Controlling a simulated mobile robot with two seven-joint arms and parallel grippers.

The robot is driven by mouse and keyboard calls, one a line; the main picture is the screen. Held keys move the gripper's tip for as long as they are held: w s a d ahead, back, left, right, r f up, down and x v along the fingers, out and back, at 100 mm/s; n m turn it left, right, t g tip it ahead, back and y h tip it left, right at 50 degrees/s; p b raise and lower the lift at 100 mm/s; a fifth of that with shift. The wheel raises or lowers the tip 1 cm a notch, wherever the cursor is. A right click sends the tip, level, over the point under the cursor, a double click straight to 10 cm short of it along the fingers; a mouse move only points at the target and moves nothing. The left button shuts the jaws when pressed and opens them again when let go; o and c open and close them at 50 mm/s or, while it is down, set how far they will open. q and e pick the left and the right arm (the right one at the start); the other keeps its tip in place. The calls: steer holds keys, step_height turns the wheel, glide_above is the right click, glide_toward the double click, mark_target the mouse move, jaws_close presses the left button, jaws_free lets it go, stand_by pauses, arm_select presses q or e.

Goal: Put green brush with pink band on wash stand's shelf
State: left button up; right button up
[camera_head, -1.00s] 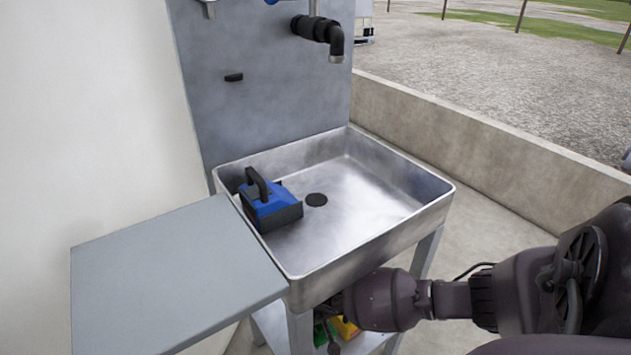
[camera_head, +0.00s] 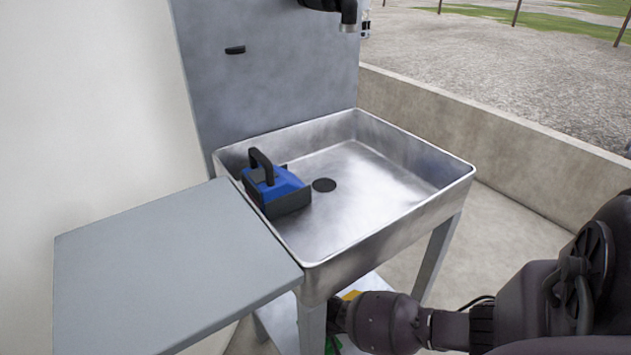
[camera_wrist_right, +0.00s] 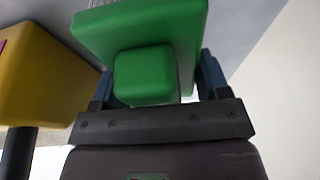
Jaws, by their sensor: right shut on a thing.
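The wash stand's lower shelf (camera_head: 277,322) shows in part under the steel basin. My right gripper (camera_wrist_right: 158,82) is shut on the green brush (camera_wrist_right: 145,25), whose green block and handle fill the middle of the right wrist view. No pink band shows on its visible faces. In the head view my right gripper (camera_head: 335,316) is low under the basin's front edge, at the shelf, and mostly hidden. A bit of green (camera_head: 332,346) shows below it. Whether the brush touches the shelf cannot be told. My left gripper is out of view.
A yellow brush or block (camera_wrist_right: 45,75) stands close left of the green brush in the wrist view. A grey side board (camera_head: 165,265) and stand leg (camera_head: 312,328) are close by.

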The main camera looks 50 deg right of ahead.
steer(key=shift+r, duration=0.15)
steer(key=shift+f, duration=0.2)
steer(key=o, duration=0.9)
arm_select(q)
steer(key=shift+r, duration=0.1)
arm_select(e)
steer(key=shift+r, duration=0.2)
steer(key=p+v, duration=0.1)
steer(key=v, duration=0.2)
steer(key=p+v, duration=0.2)
steer(key=v, duration=0.2)
steer(key=p+v, duration=0.2)
steer(key=v, duration=0.2)
steer(key=shift+w+d+r, duration=0.1)
steer(key=shift+w, duration=0.15)
steer(key=shift+s+r, duration=0.25)
steer(key=shift+r, duration=0.15)
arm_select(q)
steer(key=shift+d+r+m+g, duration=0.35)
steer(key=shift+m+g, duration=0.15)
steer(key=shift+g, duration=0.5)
arm_select(e)
steer(key=shift+s, duration=0.1)
